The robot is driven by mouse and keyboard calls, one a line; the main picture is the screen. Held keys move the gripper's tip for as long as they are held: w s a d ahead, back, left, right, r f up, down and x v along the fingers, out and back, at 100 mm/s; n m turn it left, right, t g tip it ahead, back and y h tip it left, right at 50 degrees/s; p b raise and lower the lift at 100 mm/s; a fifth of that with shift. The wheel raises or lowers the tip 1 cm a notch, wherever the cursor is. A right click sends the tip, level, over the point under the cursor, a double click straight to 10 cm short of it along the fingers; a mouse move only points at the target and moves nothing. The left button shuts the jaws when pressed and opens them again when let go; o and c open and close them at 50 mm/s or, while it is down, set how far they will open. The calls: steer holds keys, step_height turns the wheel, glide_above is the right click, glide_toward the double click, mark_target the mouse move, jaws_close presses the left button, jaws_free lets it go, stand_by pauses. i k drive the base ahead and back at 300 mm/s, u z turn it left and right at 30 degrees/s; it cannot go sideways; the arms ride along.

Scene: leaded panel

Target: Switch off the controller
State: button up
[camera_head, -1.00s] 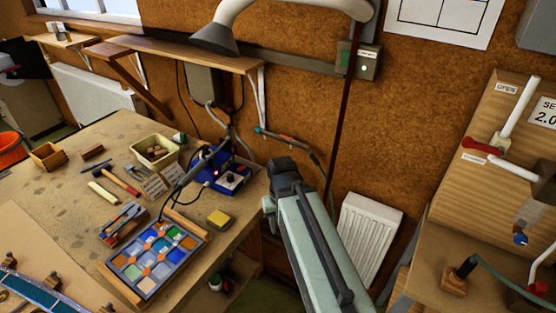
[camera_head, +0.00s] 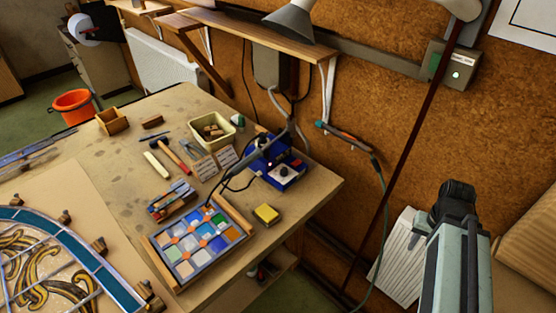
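A blue box with a light front panel and a dark knob (camera_head: 280,165), which looks like the controller, sits at the back right of the workbench (camera_head: 318,192). A small light shows on it; its switch position is too small to read. Dark cables and a grey iron-like tool (camera_head: 243,163) lie beside it. The dark end of my arm, at my gripper (camera_head: 458,198), is at the right, off the bench and well apart from the box. Its fingers cannot be made out.
A tray of coloured glass (camera_head: 195,240), a yellow block (camera_head: 266,214) and a cream basket (camera_head: 213,131) stand near the box. A shelf (camera_head: 245,38) overhangs the bench's back. A wall switch box (camera_head: 450,66) shows a lit lamp.

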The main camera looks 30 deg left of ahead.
mark_target(294, 163)
steer(key=u, duration=0.1)
steer(key=k, duration=1)
steer(key=u, duration=0.85)
steer(key=i, duration=1)
steer(key=z, duration=0.1)
